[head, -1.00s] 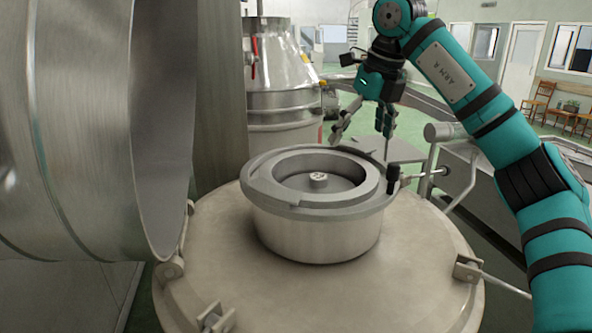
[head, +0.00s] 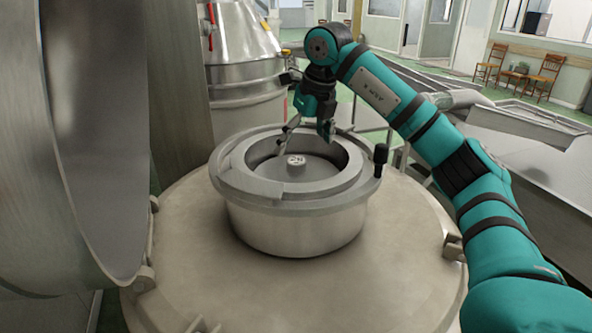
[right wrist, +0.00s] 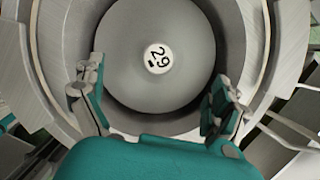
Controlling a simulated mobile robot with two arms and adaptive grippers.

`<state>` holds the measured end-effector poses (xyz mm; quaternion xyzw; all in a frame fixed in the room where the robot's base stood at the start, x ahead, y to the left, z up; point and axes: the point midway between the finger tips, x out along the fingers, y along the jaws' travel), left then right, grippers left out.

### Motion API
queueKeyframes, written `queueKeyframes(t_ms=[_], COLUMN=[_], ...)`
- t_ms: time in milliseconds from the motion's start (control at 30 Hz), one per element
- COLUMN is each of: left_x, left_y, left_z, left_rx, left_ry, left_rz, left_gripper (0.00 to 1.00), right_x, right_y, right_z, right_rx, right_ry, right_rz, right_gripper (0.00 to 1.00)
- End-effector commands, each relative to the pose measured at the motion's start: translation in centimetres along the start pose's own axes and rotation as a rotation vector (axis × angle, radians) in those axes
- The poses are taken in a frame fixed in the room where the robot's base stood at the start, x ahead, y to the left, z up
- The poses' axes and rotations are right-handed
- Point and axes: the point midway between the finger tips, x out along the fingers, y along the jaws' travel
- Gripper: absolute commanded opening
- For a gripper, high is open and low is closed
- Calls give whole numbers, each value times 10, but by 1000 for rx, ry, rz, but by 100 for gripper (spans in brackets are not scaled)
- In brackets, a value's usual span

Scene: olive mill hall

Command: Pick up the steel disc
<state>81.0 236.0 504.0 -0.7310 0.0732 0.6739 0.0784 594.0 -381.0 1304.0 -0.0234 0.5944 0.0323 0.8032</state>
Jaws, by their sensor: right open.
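The steel disc (head: 318,172) lies flat and sunk inside a round metal housing (head: 297,234) on a large beige lid. My right gripper (head: 306,143) is open and empty over the far side of the housing. In the right wrist view its two fingers (right wrist: 158,97) stand apart, with the disc and knob beyond them, the knob a little above the line between the fingertips. I cannot tell how high the fingertips are over the disc. My left gripper is not in view.
A black-knobbed handle (head: 380,156) stands at the right of the housing rim. A steel vessel (head: 245,60) stands behind. The beige lid (head: 190,265) is bare around the housing.

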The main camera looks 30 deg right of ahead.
Motion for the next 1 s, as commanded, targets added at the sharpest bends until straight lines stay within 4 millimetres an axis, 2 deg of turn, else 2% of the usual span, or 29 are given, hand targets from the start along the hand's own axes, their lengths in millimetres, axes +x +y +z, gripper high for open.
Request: queueKeyframes(t_ms=[33,167,267,400,533,833,1000], left_x=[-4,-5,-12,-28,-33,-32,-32], left_y=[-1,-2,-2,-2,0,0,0], left_z=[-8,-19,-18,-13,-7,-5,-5], left_rx=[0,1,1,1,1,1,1], left_ry=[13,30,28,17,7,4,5], left_rz=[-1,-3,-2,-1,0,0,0], left_gripper=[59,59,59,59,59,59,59], right_x=[4,13,20,38,58,66,66], right_y=[0,0,0,2,2,2,2], right_z=[0,0,1,4,4,4,4], right_rx=[0,1,1,1,1,0,0], right_ry=[1,-1,2,4,3,-2,-2], right_rz=[0,0,-1,-1,-1,-1,0], right_gripper=[100,100,100,100,100,100,79])
